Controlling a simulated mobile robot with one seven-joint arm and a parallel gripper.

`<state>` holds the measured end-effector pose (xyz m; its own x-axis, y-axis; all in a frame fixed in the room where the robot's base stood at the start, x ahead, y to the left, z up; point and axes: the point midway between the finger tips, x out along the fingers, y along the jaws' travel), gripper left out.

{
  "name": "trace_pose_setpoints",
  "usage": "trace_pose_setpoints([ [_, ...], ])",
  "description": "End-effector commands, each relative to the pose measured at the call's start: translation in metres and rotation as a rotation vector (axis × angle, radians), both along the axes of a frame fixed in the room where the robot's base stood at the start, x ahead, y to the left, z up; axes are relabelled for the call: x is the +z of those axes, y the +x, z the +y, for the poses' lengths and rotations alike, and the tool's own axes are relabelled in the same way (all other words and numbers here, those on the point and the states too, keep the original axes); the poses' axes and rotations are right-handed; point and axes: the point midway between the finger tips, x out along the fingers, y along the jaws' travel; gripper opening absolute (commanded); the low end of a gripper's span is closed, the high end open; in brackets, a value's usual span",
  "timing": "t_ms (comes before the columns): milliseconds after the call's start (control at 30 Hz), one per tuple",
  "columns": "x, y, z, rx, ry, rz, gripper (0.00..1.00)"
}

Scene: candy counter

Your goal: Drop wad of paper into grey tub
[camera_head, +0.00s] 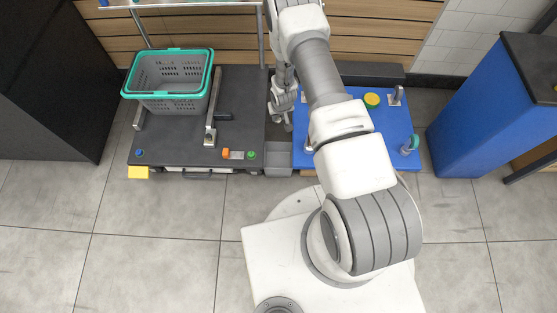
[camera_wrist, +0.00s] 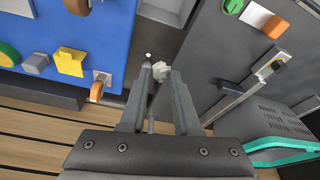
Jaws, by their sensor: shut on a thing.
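My gripper (camera_wrist: 158,78) is shut on a small whitish wad of paper (camera_wrist: 160,71), held at its fingertips. In the head view my gripper (camera_head: 284,118) hangs over the gap between the dark counter and the blue counter, and the wad cannot be made out there. The grey tub (camera_head: 278,160) stands at the near end of that gap, nearer to my base than the gripper. In the wrist view the tub (camera_wrist: 165,10) shows at the top edge, beyond the fingertips. Its inside is only partly seen.
The dark counter (camera_head: 170,125) on the left bears a grey basket with a teal rim (camera_head: 168,94), a metal bar and small coloured blocks. The blue counter (camera_head: 370,160) on the right bears hooks and a yellow-green disc (camera_head: 372,100). A blue cabinet (camera_head: 480,120) stands farther right.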

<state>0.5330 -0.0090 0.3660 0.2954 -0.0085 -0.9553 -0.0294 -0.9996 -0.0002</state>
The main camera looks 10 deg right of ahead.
Motion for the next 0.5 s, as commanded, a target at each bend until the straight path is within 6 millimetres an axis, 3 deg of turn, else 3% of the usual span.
trace_pose_setpoints([
  [33, -0.02, -0.009, -0.002, 0.004, -0.001, 0.006, 0.0],
  [200, -0.064, -0.027, -0.005, 0.017, -0.001, 0.003, 0.0],
  [500, -0.095, -0.042, -0.008, 0.029, -0.001, 0.0, 0.0],
])
